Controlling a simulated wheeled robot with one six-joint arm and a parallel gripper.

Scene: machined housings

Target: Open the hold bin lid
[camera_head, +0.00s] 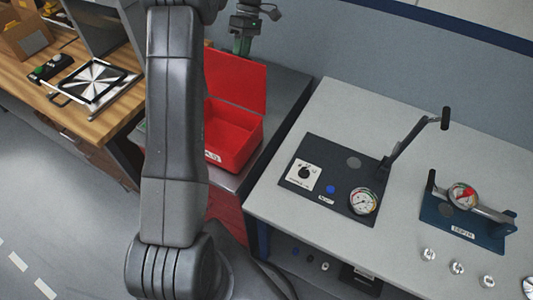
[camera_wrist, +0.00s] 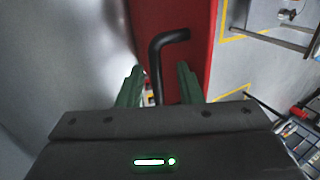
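The hold bin (camera_head: 232,145) is an open-topped red box with a white label, standing on a grey surface beside the white table. Its red lid (camera_head: 236,82) is raised and stands steeply up at the back; the inside of the bin shows. Part of the bin is hidden behind my arm. In the wrist view, my gripper (camera_wrist: 159,68) has its two green fingers apart. A bent black handle (camera_wrist: 155,62) on a red surface (camera_wrist: 198,40) shows between them, with gaps at the sides.
The white table (camera_head: 285,210) at right carries a dark panel (camera_head: 318,195) with a gauge and lever, and a blue gauge fixture (camera_head: 455,225). A wooden bench (camera_head: 50,95) stands at left. Floor at lower left is clear.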

